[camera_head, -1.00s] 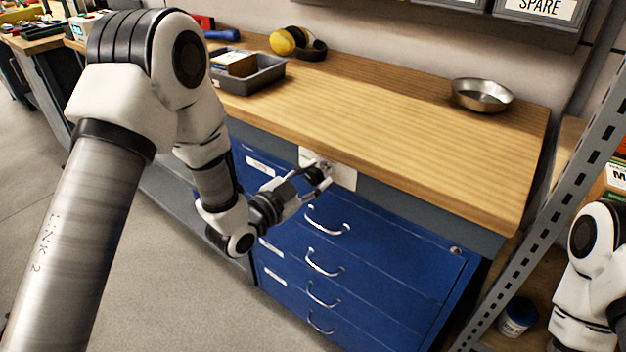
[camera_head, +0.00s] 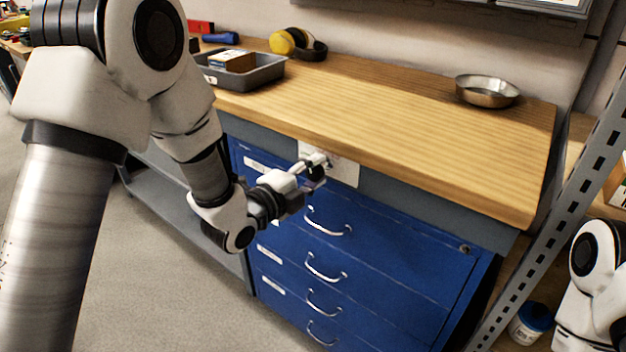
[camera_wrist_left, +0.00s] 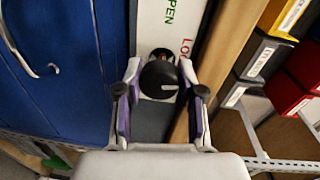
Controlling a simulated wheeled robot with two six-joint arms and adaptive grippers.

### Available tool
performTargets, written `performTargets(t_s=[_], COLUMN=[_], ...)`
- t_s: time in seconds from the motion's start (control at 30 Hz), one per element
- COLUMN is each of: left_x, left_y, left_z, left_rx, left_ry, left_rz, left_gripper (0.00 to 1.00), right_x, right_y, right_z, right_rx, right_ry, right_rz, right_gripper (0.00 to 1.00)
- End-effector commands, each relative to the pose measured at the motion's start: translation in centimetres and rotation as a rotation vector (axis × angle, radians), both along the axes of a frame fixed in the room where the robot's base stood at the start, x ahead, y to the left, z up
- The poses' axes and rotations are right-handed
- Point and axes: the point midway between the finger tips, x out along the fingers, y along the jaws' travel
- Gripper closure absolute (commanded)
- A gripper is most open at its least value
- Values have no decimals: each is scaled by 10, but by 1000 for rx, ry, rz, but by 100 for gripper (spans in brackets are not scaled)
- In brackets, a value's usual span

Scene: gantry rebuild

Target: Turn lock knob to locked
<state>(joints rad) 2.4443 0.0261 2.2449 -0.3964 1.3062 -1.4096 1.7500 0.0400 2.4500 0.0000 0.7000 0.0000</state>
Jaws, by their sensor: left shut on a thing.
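The lock knob (camera_wrist_left: 158,76) is round and black, with a short white mark on its face. It sits on a white plate (camera_wrist_left: 172,22) reading OPEN and, partly hidden, LOC. In the head view the plate (camera_head: 345,172) is under the bench's front edge, above the blue drawers; the knob is mostly hidden by my gripper. My left gripper (camera_head: 316,168) is at the plate. In the left wrist view its two fingers (camera_wrist_left: 160,92) stand either side of the knob, shut on it. I cannot tell which word the mark points to. My right gripper is out of view.
Blue drawers (camera_head: 375,250) with curved metal handles lie just below the plate. The wooden worktop (camera_head: 400,120) overhangs it, carrying a metal bowl (camera_head: 487,91) and a grey tray (camera_head: 262,74). A perforated metal upright (camera_head: 560,210) stands at right.

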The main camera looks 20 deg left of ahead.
Motion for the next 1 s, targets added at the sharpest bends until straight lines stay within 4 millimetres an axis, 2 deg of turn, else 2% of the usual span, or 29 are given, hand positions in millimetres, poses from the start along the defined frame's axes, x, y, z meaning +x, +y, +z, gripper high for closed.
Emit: performTargets(t_s=[0.1, 0.4, 1.0], left_x=[0, -1, -1], left_y=[0, -1, 0], left_z=[-3, -3, -2], left_rx=[81, 222, 261], left_ry=[-29, -77, -90], left_rz=[0, -2, -2], left_gripper=[97, 97, 97], right_x=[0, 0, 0], right_y=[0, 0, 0], right_z=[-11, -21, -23], right_rx=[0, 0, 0], right_ry=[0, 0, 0], right_rz=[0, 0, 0], right_gripper=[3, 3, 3])
